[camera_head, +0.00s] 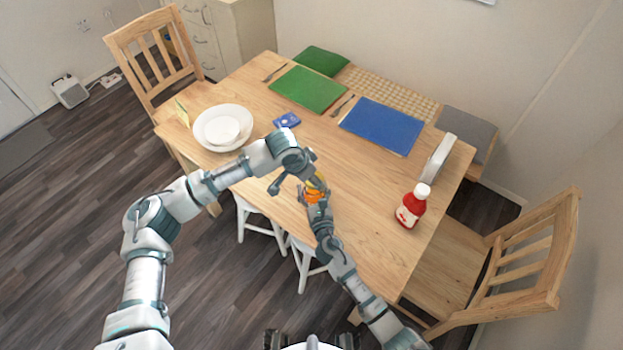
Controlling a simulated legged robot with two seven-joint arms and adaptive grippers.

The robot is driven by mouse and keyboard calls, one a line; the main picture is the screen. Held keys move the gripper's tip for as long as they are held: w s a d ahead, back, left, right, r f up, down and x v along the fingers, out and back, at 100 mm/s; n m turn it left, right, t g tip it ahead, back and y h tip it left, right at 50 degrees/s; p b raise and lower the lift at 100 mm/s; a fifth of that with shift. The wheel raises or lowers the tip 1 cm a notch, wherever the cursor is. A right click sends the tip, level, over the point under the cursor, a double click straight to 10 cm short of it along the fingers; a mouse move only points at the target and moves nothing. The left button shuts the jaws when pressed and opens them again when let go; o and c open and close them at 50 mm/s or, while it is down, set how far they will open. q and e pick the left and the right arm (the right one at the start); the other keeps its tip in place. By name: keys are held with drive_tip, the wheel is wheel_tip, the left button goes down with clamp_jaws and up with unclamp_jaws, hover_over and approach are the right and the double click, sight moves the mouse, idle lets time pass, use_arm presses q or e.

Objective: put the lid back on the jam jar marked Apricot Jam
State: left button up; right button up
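An orange jar (314,196) with some yellow at its top shows between my two grippers near the table's front edge. Its label is too small to read. My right gripper (318,209) comes up from below and is right at the jar; whether its fingers are closed on it is unclear. My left gripper (309,183) reaches over from the left and points down at the jar's top. Its fingers are small and partly hidden, so its opening is unclear. I cannot make out a separate lid; it may be hidden by the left gripper.
The wooden table (365,215) has a red bottle with a white cap (411,207) at right and a white holder (438,158) behind it. White plates (205,131), a blue packet (287,120), a green mat (308,89) and a blue mat (382,126) lie farther back. The table's right front is clear.

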sight(314, 196)
use_arm(q)
drive_tip(key=shift+d+f, duration=0.25)
drive_tip(key=shift+f, duration=0.3)
drive_tip(key=shift+a, duration=0.1)
drive_tip(key=shift+f, duration=0.85)
drive_tip(key=shift+f, duration=0.55)
drive_tip(key=m+g, duration=0.1)
drive_tip(key=m, duration=0.3)
drive_tip(key=w+m+g, duration=0.1)
drive_tip(key=m+g, duration=0.1)
drive_tip(key=m, duration=0.3)
drive_tip(key=m+g, duration=0.2)
drive_tip(key=m, duration=0.2)
drive_tip(key=shift+w+m, duration=0.25)
drive_tip(key=shift+m, duration=0.05)
drive_tip(key=m, duration=0.2)
drive_tip(key=m+g, duration=0.1)
drive_tip(key=shift+w+m, duration=0.25)
drive_tip(key=shift+m, duration=0.15)
drive_tip(key=shift+m+g+y, duration=0.4)
drive_tip(key=shift+m+y, duration=0.2)
drive_tip(key=shift+m, duration=0.5)
